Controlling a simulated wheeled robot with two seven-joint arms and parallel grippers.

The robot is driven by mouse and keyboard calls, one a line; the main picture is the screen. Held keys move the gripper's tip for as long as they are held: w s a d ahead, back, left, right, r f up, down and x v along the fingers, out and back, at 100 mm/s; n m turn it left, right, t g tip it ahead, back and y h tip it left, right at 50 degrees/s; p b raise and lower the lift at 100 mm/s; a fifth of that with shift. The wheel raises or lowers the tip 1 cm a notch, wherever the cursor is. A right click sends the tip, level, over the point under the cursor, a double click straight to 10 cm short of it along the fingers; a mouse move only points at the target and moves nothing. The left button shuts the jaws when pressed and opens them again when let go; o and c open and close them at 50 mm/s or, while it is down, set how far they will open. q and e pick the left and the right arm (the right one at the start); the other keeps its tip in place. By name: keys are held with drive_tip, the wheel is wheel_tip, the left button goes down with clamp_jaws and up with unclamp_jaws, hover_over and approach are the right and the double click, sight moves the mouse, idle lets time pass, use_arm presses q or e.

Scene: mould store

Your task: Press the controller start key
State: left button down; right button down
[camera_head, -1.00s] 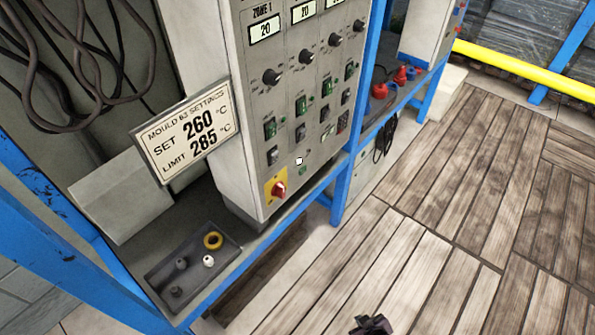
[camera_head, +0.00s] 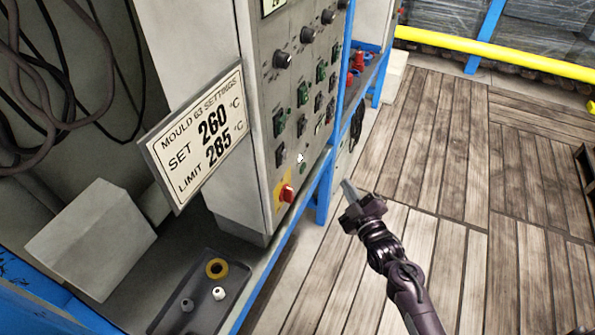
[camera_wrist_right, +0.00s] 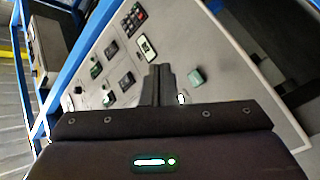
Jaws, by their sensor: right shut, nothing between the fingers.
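The controller (camera_head: 255,150) is a grey cabinet with knobs and rocker switches on its front panel. Low on the panel are a small white button (camera_head: 300,158) and a green button (camera_head: 303,169); no readable label tells which is the start key. In the right wrist view the green button (camera_wrist_right: 196,77) and the white one (camera_wrist_right: 182,99) show just right of my fingers. My right gripper (camera_head: 347,189) is shut and empty, in front of the panel and to the right of the buttons, apparently apart from them. My left gripper is out of view.
A red rotary switch (camera_head: 287,193) on a yellow plate sits below the buttons. A settings sign (camera_head: 200,137) stands left of the cabinet. A dark tray (camera_head: 203,290) with small parts lies on the shelf.

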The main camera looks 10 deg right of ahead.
sight(303, 168)
drive_tip(key=shift+d+r, duration=0.1)
drive_tip(key=shift+r, duration=0.1)
drive_tip(key=w+a+b, duration=0.2)
drive_tip(key=w+a, duration=0.3)
drive_tip(key=a, duration=0.2)
drive_tip(key=shift+a+b, duration=0.2)
drive_tip(key=shift+b, duration=0.15)
drive_tip(key=shift+w+a, duration=0.1)
idle(2.1)
drive_tip(key=shift+w+a, duration=0.15)
drive_tip(key=shift+a, duration=0.05)
